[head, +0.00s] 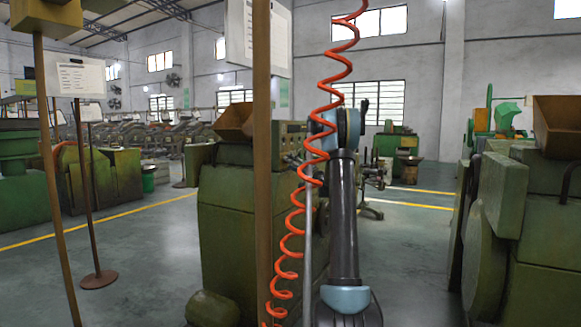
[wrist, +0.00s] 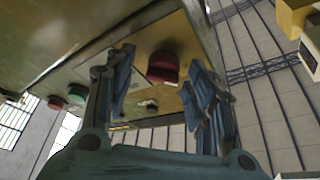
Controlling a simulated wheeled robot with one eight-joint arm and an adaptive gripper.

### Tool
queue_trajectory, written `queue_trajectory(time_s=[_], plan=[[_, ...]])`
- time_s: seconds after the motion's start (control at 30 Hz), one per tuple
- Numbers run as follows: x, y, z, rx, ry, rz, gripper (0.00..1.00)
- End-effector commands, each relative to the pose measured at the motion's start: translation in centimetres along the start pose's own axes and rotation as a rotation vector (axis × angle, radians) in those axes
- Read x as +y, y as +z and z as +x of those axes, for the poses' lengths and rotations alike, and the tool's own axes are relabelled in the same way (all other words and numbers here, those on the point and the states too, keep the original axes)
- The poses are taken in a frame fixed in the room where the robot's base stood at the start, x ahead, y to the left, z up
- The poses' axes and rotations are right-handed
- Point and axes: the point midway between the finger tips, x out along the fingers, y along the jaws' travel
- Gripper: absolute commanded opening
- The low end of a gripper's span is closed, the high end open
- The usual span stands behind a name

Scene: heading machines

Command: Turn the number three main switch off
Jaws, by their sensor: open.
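In the wrist view a large red knob (wrist: 163,66) stands out from a yellowish panel (wrist: 190,38). My gripper (wrist: 158,76) is open, with one finger on each side of the knob in the picture. I cannot tell whether the fingers reach around it or touch it. No readable number or label shows, so I cannot tell which control is the number three main switch. In the head view a control panel (head: 293,135) sits on the green machine (head: 235,230), partly behind a brown post. My gripper is not clearly visible there.
A green button (wrist: 76,94), a smaller red button (wrist: 56,103) and a small switch (wrist: 151,106) sit on the panel. In the head view an orange coiled hose (head: 291,235) hangs before my arm, beside the brown post (head: 262,180). Another green machine (head: 540,230) stands right.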

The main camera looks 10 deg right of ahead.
Motion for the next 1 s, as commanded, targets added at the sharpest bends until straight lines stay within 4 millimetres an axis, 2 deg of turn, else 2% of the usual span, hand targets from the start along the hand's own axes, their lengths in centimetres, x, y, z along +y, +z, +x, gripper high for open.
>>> queue_trajectory(time_s=[0.6,0.8,1.0], plan=[[0.3,0.0,-10.1,0.001,0.003,-0.001,0.5],[0.3,0.0,-11.3,0.0,0.002,-0.001,0.5],[0.3,0.0,-11.5,0.0,0.002,0.0,0.5]])
